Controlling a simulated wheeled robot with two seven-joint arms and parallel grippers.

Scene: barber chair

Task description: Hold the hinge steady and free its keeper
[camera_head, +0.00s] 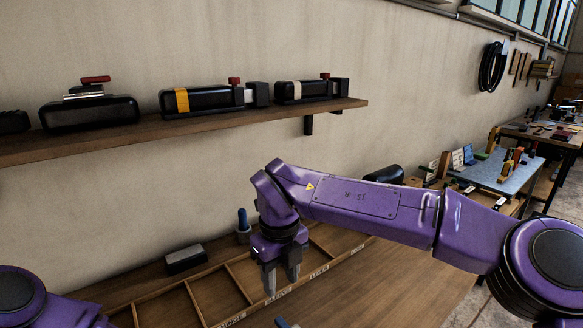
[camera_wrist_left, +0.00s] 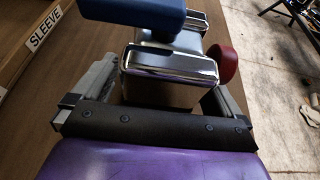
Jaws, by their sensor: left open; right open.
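In the left wrist view, a chrome-and-dark metal block (camera_wrist_left: 168,62), which looks like the hinge, stands on the wooden bench. A blue part (camera_wrist_left: 150,14) lies across its top and a round dark-red knob (camera_wrist_left: 222,62) sits at its right side. My left gripper (camera_wrist_left: 160,92) is open, with one finger on each side of the block; I cannot tell whether they touch it. In the head view my left gripper is out of frame. My right gripper (camera_head: 281,280) is open, pointing down above the divided wooden tray, and looks empty. I cannot make out the keeper for certain.
The tray (camera_head: 203,300) has labelled compartments, including one marked SLEEVE. A blue-topped peg (camera_head: 243,222) and a dark block (camera_head: 186,258) stand behind it. A wall shelf (camera_head: 180,128) above carries several black devices. Bare bench (camera_head: 400,285) lies to the right.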

